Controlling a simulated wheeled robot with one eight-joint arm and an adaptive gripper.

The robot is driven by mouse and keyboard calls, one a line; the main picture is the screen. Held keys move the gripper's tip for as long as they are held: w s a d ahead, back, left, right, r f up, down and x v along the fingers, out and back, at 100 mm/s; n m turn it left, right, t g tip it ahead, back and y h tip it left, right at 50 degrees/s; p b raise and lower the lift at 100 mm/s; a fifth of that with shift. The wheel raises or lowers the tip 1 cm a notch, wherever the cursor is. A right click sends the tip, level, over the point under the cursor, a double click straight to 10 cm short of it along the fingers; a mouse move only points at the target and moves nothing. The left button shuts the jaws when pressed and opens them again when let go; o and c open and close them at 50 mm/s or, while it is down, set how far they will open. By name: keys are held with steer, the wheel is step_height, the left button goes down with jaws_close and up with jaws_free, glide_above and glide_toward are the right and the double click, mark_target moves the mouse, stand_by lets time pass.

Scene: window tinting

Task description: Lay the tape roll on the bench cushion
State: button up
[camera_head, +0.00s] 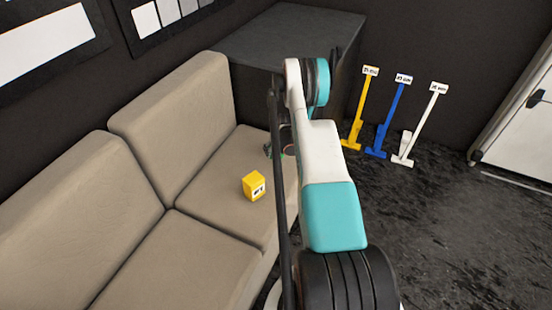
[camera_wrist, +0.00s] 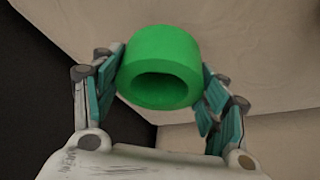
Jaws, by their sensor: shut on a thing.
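The green tape roll (camera_wrist: 160,48) is a thick ring with its hole facing the wrist camera. My gripper (camera_wrist: 163,68) is shut on it, with one teal finger pad on each side of the ring. In the head view my gripper (camera_head: 281,149) is mostly hidden behind my arm, over the far right part of the bench. The tape roll is largely hidden there. The beige bench cushion (camera_head: 208,182) lies below and to the left of my gripper. In the wrist view, beige fabric (camera_wrist: 275,60) fills much of the background; I cannot tell whether the roll touches it.
A small yellow numbered block (camera_head: 253,186) sits on the bench cushion, left of my gripper. The bench backrest (camera_head: 175,125) rises behind. A dark cabinet (camera_head: 285,35) stands beyond the bench. Yellow, blue and white (camera_head: 420,125) long-handled tools stand at right. Cushion space left of the block is clear.

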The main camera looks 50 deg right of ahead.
steer(key=shift+f+b, duration=0.75)
steer(key=shift+f, duration=1.45)
steer(key=shift+f, duration=0.1)
steer(key=o, duration=1.2)
steer(key=shift+c, duration=0.2)
steer(key=p+v, duration=0.4)
steer(key=v, duration=0.8)
